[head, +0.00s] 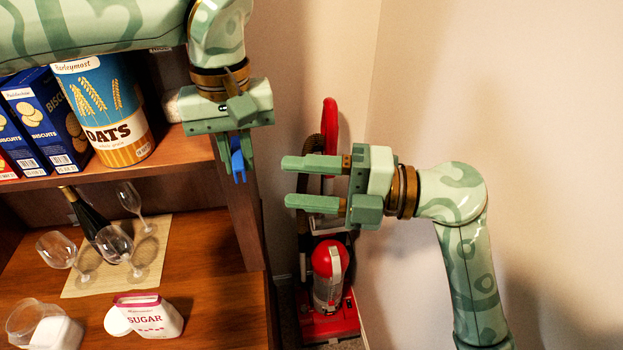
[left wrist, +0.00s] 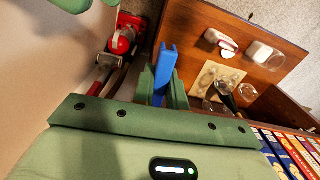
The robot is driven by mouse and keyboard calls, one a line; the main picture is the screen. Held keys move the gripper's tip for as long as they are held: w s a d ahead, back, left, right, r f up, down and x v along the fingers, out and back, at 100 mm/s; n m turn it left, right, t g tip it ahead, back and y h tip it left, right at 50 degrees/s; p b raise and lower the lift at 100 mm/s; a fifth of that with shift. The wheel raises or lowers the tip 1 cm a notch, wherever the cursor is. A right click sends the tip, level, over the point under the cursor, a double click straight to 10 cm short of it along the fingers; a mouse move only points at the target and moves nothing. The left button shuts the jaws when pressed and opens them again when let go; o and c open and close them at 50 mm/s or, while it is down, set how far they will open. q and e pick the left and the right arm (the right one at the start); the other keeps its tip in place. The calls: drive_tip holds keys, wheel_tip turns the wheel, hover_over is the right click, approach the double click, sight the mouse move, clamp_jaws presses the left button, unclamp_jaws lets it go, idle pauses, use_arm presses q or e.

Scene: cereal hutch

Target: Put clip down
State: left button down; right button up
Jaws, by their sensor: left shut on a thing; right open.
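A blue clip (head: 239,160) is held in my left gripper (head: 236,155), which is shut on it beside the right end of the hutch shelf. The clip also shows in the left wrist view (left wrist: 165,72), sticking out past the green fingers (left wrist: 163,90). In the head view its upper part is hidden by the fingers. My right gripper (head: 312,182) is open and empty, its fingers pointing left, to the right of my left gripper and in front of the red vacuum cleaner.
The upper shelf (head: 185,150) holds an oats canister (head: 105,110) and blue biscuit boxes (head: 45,120). Below, the wooden counter (head: 225,300) bears a sugar bag (head: 148,315), several glasses (head: 130,200) and a dark bottle (head: 88,215) on a mat. A red vacuum cleaner (head: 328,270) stands at the wall.

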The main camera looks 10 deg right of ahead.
drive_tip(key=x, duration=1.1)
drive_tip(key=shift+a, duration=0.2)
drive_tip(key=shift+w, duration=0.1)
drive_tip(key=c, duration=1)
use_arm(q)
drive_tip(key=c, duration=1.3)
unclamp_jaws()
drive_tip(key=shift+c, duration=0.2)
use_arm(e)
drive_tip(key=shift+c, duration=0.2)
